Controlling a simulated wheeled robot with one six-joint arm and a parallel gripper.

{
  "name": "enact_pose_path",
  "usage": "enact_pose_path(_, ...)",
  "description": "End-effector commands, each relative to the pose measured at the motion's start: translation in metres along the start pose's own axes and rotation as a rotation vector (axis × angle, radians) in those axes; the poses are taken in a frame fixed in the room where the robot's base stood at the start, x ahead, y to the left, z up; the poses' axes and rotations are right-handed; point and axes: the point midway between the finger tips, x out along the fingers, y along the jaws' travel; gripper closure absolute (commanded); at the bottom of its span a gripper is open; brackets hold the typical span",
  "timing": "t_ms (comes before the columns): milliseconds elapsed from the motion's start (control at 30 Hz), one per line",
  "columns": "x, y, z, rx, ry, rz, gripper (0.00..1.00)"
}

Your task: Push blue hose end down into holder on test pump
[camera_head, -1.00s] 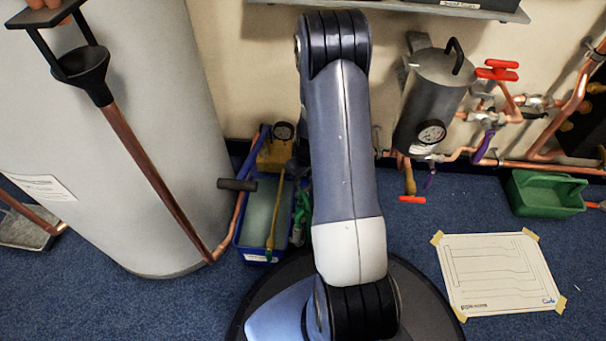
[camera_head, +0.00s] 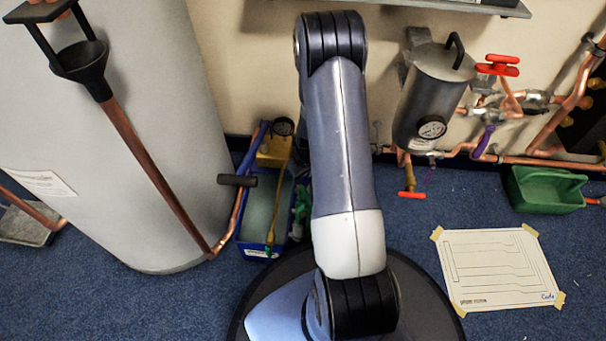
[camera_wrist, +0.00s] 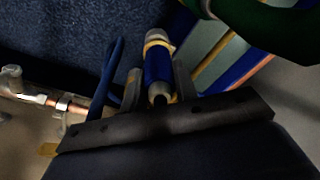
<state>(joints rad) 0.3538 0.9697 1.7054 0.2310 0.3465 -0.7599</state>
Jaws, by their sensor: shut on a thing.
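The test pump is a blue tank (camera_head: 240,232) with a yellow body (camera_head: 272,153) and a dark round gauge (camera_head: 283,127), on the floor left of my arm in the head view. In the wrist view, the blue hose end (camera_wrist: 157,66) has a pale yellowish band and a pale tip. My gripper (camera_wrist: 157,85) is shut on it, with one grey finger on each side. Part of what looks like the pump tank (camera_wrist: 232,50) shows at the upper right. My gripper is hidden behind my arm in the head view. I cannot make out the holder or whether the hose end touches it.
A grey cylinder (camera_head: 180,100) and a slanted copper pipe (camera_head: 150,165) stand left of the pump. A metal vessel (camera_head: 425,100), red valve handle (camera_head: 497,66) and copper pipework are to the right. A green tray (camera_head: 545,195) and a taped paper sheet (camera_head: 497,268) lie on the carpet.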

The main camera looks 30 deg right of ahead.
Motion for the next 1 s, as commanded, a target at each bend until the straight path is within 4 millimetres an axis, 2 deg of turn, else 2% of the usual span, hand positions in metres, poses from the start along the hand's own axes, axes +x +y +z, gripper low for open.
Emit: enact_pose_path(1000,0.013,0.0,0.002,0.0,0.0,0.0,0.98)
